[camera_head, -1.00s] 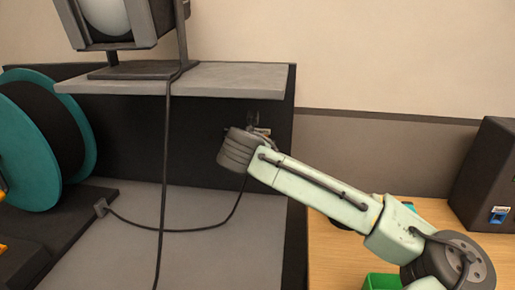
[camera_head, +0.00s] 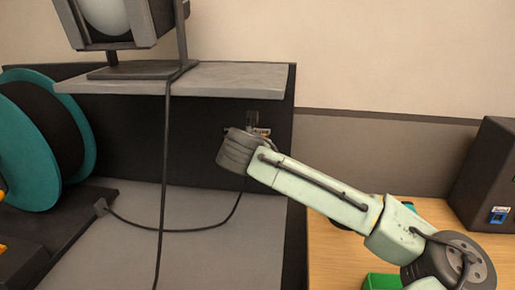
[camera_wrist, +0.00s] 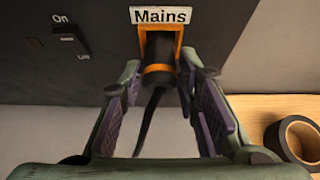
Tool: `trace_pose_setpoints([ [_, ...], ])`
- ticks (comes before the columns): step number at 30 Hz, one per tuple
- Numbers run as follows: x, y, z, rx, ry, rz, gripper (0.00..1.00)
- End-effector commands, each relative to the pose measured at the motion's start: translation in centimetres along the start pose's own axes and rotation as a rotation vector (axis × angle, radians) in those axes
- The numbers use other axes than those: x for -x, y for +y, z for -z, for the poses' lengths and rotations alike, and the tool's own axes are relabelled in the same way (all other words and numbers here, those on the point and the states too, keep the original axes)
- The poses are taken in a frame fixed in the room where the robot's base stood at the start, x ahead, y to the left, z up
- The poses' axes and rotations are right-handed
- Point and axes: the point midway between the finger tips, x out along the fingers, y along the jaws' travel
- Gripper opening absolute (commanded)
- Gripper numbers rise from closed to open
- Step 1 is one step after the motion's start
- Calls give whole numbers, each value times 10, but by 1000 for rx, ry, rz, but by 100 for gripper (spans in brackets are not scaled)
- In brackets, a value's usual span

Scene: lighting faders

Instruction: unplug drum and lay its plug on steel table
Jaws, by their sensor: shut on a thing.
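The drum (camera_head: 25,150), a teal reel with a dark core, stands at the left in the head view. A dark cable runs from a small block beside it across the grey tabletop (camera_head: 220,250), perhaps the steel table, and up behind my wrist. In the wrist view the black plug (camera_wrist: 160,76) with its cable hanging down is at the orange-framed socket (camera_wrist: 160,42) under the "Mains" label. My gripper (camera_wrist: 160,80) is shut on the plug, a finger on each side. I cannot tell how deep the plug sits. My wrist mostly hides this in the head view.
A grey shelf (camera_head: 225,78) with a lamp (camera_head: 115,20) overhangs the grey top, and the lamp's cable hangs in front. An "On" switch (camera_wrist: 68,38) is left of the socket. A wooden table (camera_head: 340,255) at the right holds a dark box (camera_head: 490,175) and a green item (camera_head: 382,281).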

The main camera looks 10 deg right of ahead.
Motion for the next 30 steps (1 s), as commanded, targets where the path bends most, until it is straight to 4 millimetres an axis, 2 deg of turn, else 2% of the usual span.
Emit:
trace_pose_setpoints([
  [30, 39, 0, 20, -1, -1, 1, 0],
])
